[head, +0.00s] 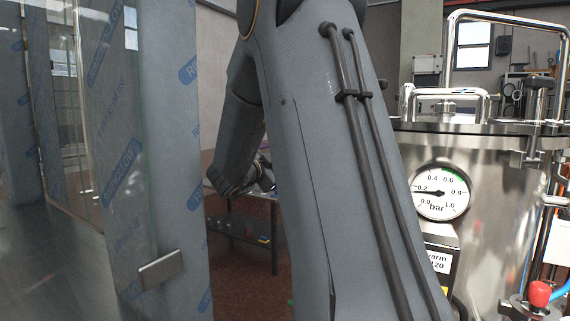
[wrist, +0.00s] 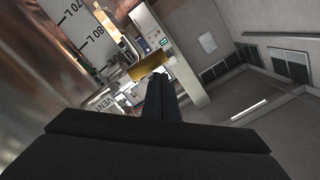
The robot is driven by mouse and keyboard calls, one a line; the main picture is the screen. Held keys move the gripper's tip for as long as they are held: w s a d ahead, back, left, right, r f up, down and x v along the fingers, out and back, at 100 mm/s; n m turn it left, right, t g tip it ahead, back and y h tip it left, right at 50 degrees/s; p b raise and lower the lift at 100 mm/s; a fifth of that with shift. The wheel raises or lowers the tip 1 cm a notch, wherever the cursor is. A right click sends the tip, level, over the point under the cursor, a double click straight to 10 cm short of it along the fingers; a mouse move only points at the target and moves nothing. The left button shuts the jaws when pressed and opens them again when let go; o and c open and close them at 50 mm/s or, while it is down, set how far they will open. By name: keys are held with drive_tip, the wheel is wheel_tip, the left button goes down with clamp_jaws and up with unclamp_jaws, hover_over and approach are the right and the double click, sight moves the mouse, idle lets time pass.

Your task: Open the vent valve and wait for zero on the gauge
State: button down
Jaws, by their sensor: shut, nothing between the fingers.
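The round white pressure gauge (head: 440,192), marked in bar from 0.0 to 1.0, is on the steel vessel (head: 490,220) at the right of the head view. Its needle points left, at about 0.2. In the wrist view my gripper (wrist: 156,92) is shut and empty, its dark fingers together. A label reading VENT (wrist: 108,103) lies left of the fingers, partly hidden. A brass-coloured piece (wrist: 150,63) shows just beyond the fingertips; I cannot tell whether it is the vent valve's handle or whether the fingers touch it.
A red knob (head: 540,293) is low at the vessel's right. A film-wrapped glass panel (head: 120,150) stands at the left. My arm fills the middle of the head view. A table (head: 245,215) stands behind it. A litre scale (wrist: 88,40) shows in the wrist view.

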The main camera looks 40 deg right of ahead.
drive_tip(key=shift+w+a+f+b, duration=0.1)
drive_tip(key=shift+f+b, duration=0.2)
drive_tip(key=shift+f, duration=0.25)
idle(0.4)
drive_tip(key=s+a+r, duration=0.4)
drive_tip(key=a+r, duration=0.1)
drive_tip(key=a, duration=0.5)
drive_tip(key=shift+b, duration=0.45)
drive_tip(key=shift+a, duration=0.1)
